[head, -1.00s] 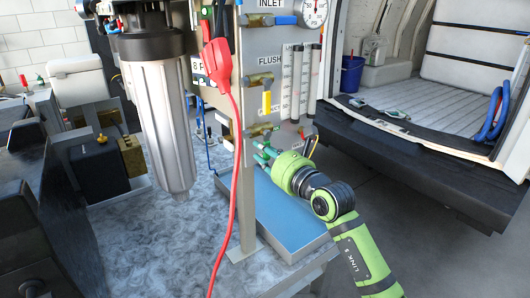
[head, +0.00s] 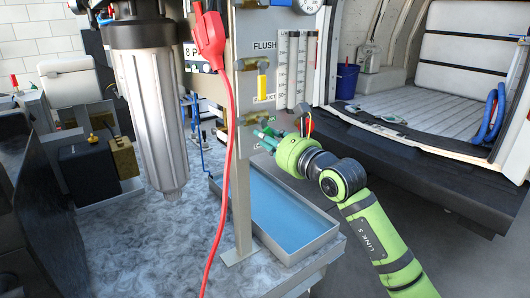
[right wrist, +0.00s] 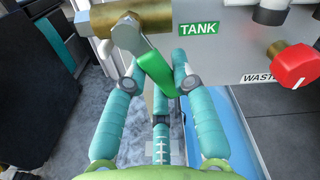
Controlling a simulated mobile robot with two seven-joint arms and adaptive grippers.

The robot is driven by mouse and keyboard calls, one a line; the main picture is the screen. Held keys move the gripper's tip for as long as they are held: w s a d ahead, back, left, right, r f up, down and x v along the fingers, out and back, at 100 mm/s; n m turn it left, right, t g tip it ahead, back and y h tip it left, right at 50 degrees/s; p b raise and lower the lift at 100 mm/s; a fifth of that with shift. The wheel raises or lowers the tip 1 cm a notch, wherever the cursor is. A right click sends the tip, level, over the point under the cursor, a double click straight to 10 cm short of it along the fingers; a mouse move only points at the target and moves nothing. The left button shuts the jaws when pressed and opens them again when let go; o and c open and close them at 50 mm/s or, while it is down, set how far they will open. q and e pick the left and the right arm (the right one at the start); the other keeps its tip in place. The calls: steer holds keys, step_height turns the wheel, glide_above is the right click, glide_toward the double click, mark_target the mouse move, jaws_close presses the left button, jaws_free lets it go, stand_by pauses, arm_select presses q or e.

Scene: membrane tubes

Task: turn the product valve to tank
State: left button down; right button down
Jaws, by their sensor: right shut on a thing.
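The product valve has a brass body (right wrist: 95,22) with a green lever (right wrist: 156,70). In the right wrist view the lever slants down and right from its nut, below and left of the green TANK label (right wrist: 198,28). My right gripper (head: 262,139) has teal fingers and reaches the front panel (head: 262,25) from the right. In the right wrist view its fingers (right wrist: 160,78) are closed around the lever, one on each side and a third below. In the head view the fingers hide most of the lever. My left gripper is out of view.
A red valve knob (right wrist: 294,66) sits by the WASTE label (right wrist: 257,77). A yellow-handled valve (head: 263,82) is above my gripper. A red cable (head: 228,160) hangs before the panel. A blue-bottomed tray (head: 335,232) lies below. A filter housing (head: 152,110) hangs left.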

steer(key=shift+w+d+r+n+b, duration=0.15)
steer(key=shift+d+n+b, duration=0.15)
steer(key=shift+n+b, duration=0.55)
steer(key=c, duration=1.3)
jaws_free()
steer(key=shift+o, duration=0.2)
steer(key=v, duration=1.2)
